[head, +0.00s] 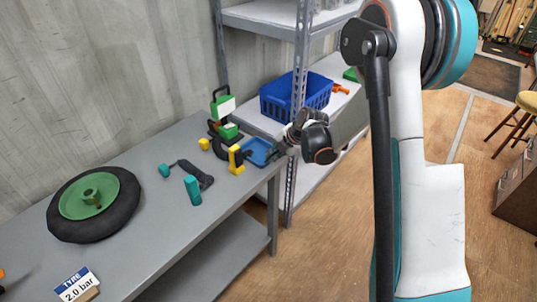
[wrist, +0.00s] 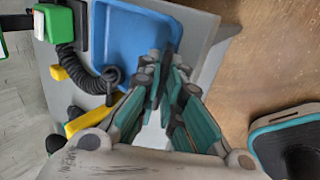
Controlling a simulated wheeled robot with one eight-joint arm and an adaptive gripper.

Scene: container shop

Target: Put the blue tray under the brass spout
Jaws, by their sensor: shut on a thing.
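The shallow blue tray (head: 257,152) is at the far end of the grey workbench, near its right edge, just right of a yellow upright part. In the wrist view the tray (wrist: 125,35) fills the upper middle and looks empty. My gripper (head: 280,150) reaches in from the right, and its fingers are shut on the tray's near rim. In the wrist view my gripper (wrist: 166,75) overlaps that rim and hides part of it. I cannot tell whether the tray touches the bench. I cannot make out a brass spout with certainty.
A green device (head: 222,105) with a black coiled hose (wrist: 70,62) stands beside the tray. A yellow upright (head: 236,160), a teal-and-black tool (head: 194,190) and a wheel with green hub (head: 92,208) occupy the bench (head: 150,165). A blue crate (head: 318,90) sits on the shelf behind.

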